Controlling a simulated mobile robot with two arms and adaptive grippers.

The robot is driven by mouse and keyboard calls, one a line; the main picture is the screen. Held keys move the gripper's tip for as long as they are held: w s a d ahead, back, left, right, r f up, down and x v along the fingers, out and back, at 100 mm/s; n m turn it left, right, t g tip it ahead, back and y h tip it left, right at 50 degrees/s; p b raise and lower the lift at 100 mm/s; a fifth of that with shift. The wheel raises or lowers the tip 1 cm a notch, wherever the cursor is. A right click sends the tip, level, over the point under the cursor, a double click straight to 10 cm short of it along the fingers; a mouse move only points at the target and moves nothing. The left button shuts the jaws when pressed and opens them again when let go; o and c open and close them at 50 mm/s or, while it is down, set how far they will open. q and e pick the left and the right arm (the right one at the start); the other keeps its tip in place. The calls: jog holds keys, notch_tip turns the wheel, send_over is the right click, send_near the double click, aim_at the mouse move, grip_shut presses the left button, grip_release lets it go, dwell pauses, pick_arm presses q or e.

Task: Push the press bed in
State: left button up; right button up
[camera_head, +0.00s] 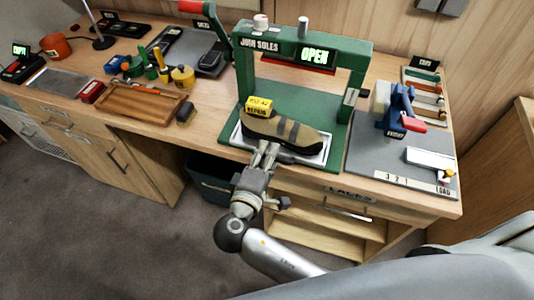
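The green press (357,75) stands on the workbench, its sign reading "OPEN". A tan and dark shoe (290,131) with a yellow "REPAIR" tag (259,106) lies on the press bed (318,159), a pale-rimmed plate at the front of the press base. The bed sticks out toward the bench's front edge. My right gripper (267,147) is at the front edge of the bed, below the shoe. Its fingers look close together with nothing between them. I cannot tell whether they touch the bed. My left gripper is not in view.
A red-handled lever (191,6) rises left of the press. A wooden tray (140,102) and several tools lie further left. A grey mat (378,158) with a blue device (396,105) lies right. A drawer marked "LACES" (349,193) is below the bench top.

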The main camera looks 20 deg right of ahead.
jog(key=shift+c, duration=0.3)
grip_shut()
jog(key=r+x, duration=0.1)
jog(key=x, duration=0.4)
jog(key=r+x, duration=0.1)
jog(key=x, duration=0.3)
jog(key=r+b+x, duration=0.1)
jog(key=x, duration=0.4)
jog(key=shift+w+d+f, duration=0.15)
jog(key=shift+w+d, duration=0.25)
jog(key=shift+w, duration=0.2)
jog(key=shift+d, duration=0.1)
